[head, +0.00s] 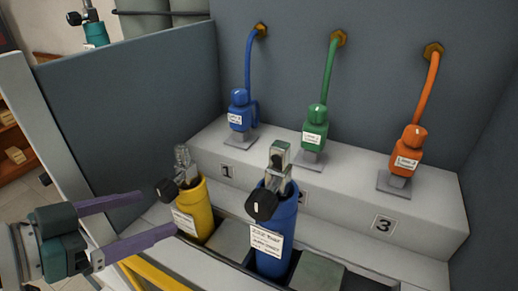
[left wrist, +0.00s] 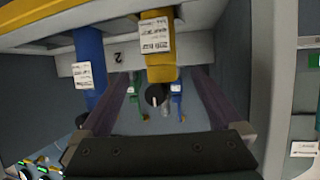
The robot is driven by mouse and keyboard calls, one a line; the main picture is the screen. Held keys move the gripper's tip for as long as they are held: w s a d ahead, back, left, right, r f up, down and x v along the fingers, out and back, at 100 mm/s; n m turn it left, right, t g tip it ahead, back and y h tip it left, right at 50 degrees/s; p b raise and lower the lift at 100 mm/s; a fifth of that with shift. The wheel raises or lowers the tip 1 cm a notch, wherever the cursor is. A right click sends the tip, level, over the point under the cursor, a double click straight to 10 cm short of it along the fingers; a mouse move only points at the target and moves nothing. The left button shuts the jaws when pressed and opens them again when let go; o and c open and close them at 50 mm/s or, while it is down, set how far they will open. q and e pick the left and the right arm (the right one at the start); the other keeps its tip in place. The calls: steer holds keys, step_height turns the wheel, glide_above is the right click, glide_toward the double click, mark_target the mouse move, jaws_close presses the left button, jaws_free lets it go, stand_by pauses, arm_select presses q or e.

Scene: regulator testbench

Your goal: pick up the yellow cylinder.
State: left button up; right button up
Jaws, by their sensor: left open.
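The yellow cylinder (head: 203,211) stands upright in the bench slot at the left, with a metal valve and black knob on top and a white label on its side. In the left wrist view, the yellow cylinder (left wrist: 162,74) shows upside down, ahead between my finger lines. My left gripper (head: 158,212) is open and empty, with its purple fingers pointing at the cylinder from the left. The near fingertip looks close to the label; I cannot tell whether it touches. My right gripper is not in view.
A blue cylinder (head: 275,226) stands upright to the right of the yellow one. Behind, blue (head: 239,110), green (head: 315,125) and orange (head: 408,150) regulators stand on a grey ledge (head: 345,175) with numbered labels. A grey side panel (head: 130,110) rises behind my left gripper.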

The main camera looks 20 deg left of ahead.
mark_target(178, 202)
arm_select(q)
steer(key=b+x, duration=0.1)
steer(key=x, duration=0.3)
steer(key=shift+w, duration=0.2)
steer(key=shift+b+x, duration=1.15)
steer(key=shift+x, duration=1.55)
jaws_close()
steer(key=shift+r, duration=0.15)
